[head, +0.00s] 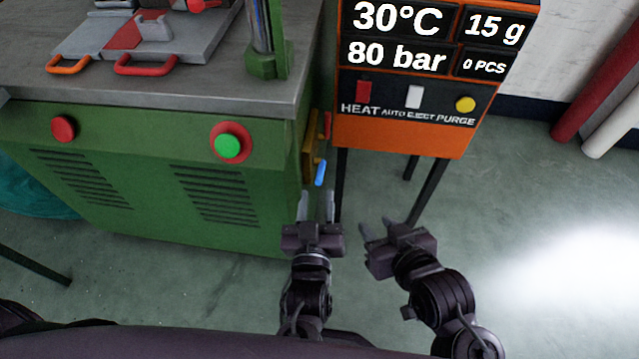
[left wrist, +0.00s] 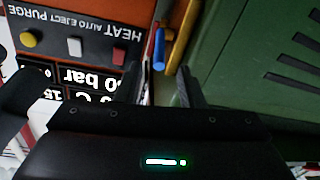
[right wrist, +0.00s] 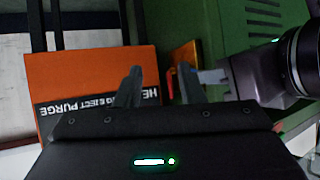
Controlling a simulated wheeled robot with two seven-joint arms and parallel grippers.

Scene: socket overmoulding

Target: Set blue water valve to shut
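The blue water valve handle (head: 320,173) sticks out near the lower end of a yellow fitting (head: 308,160) on the right side of the green machine. In the left wrist view the blue handle (left wrist: 159,48) lies beside the yellow pipe, a little beyond my fingertips. My left gripper (head: 316,204) is open and empty, just below the handle in the head view and apart from it. My right gripper (head: 376,224) is open and empty, to the right and lower. The handle is mostly hidden in the right wrist view.
A red handle (head: 327,125) sits above the blue one. The green machine (head: 130,190) stands left, the orange control panel (head: 400,140) right on dark legs (head: 428,190). The gap between them is narrow. Open floor (head: 530,200) lies to the right.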

